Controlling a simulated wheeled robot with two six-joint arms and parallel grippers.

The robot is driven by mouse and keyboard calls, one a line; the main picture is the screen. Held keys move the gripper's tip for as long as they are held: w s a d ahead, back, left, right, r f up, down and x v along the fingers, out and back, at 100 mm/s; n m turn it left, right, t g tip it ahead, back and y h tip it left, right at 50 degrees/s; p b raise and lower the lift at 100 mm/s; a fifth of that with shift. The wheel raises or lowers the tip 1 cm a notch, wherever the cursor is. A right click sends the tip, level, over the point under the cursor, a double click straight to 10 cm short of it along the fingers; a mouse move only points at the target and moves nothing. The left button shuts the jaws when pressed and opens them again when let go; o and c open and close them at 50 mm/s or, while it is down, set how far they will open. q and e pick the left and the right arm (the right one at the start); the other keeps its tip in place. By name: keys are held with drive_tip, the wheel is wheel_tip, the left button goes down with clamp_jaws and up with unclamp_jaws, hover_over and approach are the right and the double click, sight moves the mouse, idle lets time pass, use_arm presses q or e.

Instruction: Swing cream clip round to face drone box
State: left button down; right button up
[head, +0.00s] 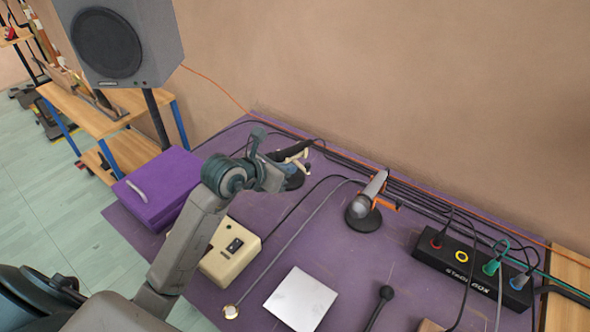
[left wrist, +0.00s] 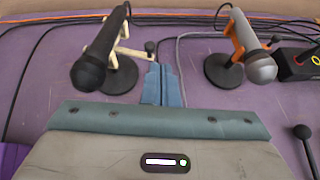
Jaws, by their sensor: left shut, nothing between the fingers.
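The cream clip (left wrist: 125,50) holds a black microphone (left wrist: 97,55) on a round black base (left wrist: 120,78), and its cream arm with a dark knob sticks out to the right in the left wrist view. In the head view the clip (head: 304,162) shows just past my left gripper (head: 281,174), which hides part of the stand. My left gripper is shut and empty; its fingers (left wrist: 163,83) are just right of the clip's base. A cream box with a dark panel (head: 217,262), seemingly the drone box, sits nearer, below my left arm. My right gripper is out of view.
An orange clip (head: 386,204) holds a grey microphone (head: 374,186) on a second round base to the right. A black stage box (head: 462,270), a white square plate (head: 300,300) and a purple box (head: 160,187) also lie on the purple table. Cables run along the wall.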

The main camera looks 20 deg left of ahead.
use_arm(q)
drive_tip(key=a+m+g+h+b, duration=0.35)
drive_tip(key=a+m+h, duration=0.2)
drive_tip(key=a, duration=0.65)
drive_tip(key=d+r+p+x, duration=0.1)
drive_tip(key=r+p+x, duration=0.1)
drive_tip(key=x, duration=1.1)
drive_tip(key=shift+d+m, duration=0.25)
drive_tip(key=shift+m, duration=0.2)
drive_tip(key=shift+w+f+g, duration=0.1)
drive_tip(key=shift+g, duration=0.15)
